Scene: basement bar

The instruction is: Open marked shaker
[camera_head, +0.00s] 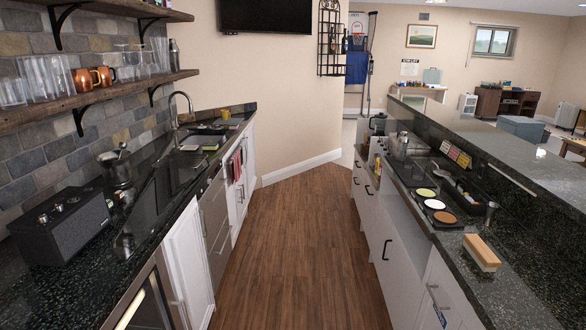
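A slim dark metal bottle-like vessel (173,58), which may be a shaker, stands upright at the far end of the lower wall shelf on the left. A metal lidded container (116,168) stands on the left counter. A small metal cup or jigger (491,214) stands on the right counter. Metal vessels (402,144) stand farther back on that counter, too small to identify. I see no clear mark on any of them, so I cannot tell which is the marked shaker. Neither of my grippers is in view.
A wooden floor aisle (300,240) runs clear between the left counter (150,215) and the right counter (520,290). A black speaker-like box (62,226) sits on the left counter. A wooden-topped block (482,252) and garnish dishes (434,204) are on the right.

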